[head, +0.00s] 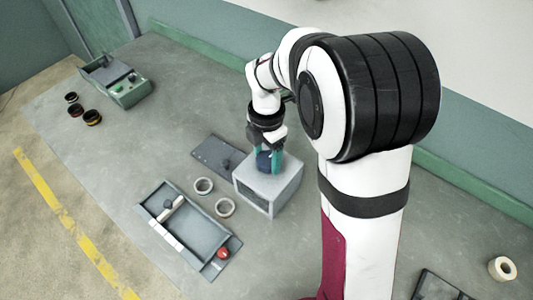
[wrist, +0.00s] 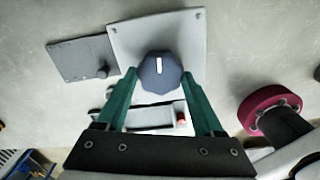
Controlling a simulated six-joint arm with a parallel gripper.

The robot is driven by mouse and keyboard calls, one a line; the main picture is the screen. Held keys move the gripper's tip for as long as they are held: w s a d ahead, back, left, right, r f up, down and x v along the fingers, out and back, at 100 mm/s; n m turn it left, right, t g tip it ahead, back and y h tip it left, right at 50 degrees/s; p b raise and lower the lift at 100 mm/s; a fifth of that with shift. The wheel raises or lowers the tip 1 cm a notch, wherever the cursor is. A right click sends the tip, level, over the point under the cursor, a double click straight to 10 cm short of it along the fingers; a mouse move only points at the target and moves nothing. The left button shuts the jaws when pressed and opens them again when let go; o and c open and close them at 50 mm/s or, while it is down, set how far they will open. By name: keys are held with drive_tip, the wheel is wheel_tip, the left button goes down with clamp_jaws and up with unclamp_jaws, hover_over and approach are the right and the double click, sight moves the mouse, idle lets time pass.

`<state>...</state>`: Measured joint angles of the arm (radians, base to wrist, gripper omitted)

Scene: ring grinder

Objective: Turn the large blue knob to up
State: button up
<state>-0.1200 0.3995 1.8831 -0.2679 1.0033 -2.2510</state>
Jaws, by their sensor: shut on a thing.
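The large blue knob (head: 263,162) sits on top of a pale box (head: 285,187) in the middle of the table. In the wrist view the knob (wrist: 160,76) is dark blue and many-sided, with a white mark at its middle running up and down in the picture. My gripper (head: 265,160) reaches down over the box from above. Its two teal fingers, also seen in the wrist view (wrist: 161,80), stand on opposite sides of the knob, shut on it. The fingers partly cover the knob in the head view.
A grey plate with a small dark knob (head: 216,155) lies beside the box. A green-grey box (head: 128,91) and dark rings (head: 92,117) stand farther left.

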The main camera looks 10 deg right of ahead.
sight(267, 159)
drive_tip(key=shift+n, duration=0.7)
drive_tip(key=o, duration=1.4)
wheel_tip(267, 159, up, 16)
drive_tip(key=shift+f, duration=0.1)
drive_tip(key=s+f+m, duration=0.2)
drive_tip(key=s+m, duration=0.6)
drive_tip(key=m, duration=0.2)
drive_tip(key=s+f+m+y, duration=0.1)
drive_tip(key=s+f+m, duration=0.2)
drive_tip(key=s+m, duration=0.5)
drive_tip(key=s+d+f+m, duration=0.1)
drive_tip(key=s+f+m, duration=0.2)
drive_tip(key=s+m, duration=0.5)
drive_tip(key=shift+s+m+y, duration=0.15)
drive_tip(key=shift+m+y, duration=0.05)
drive_tip(key=shift+m, duration=1.05)
drive_tip(key=shift+s+m+y, duration=0.1)
drive_tip(key=shift+m+y, duration=0.1)
drive_tip(key=shift+m, duration=1.05)
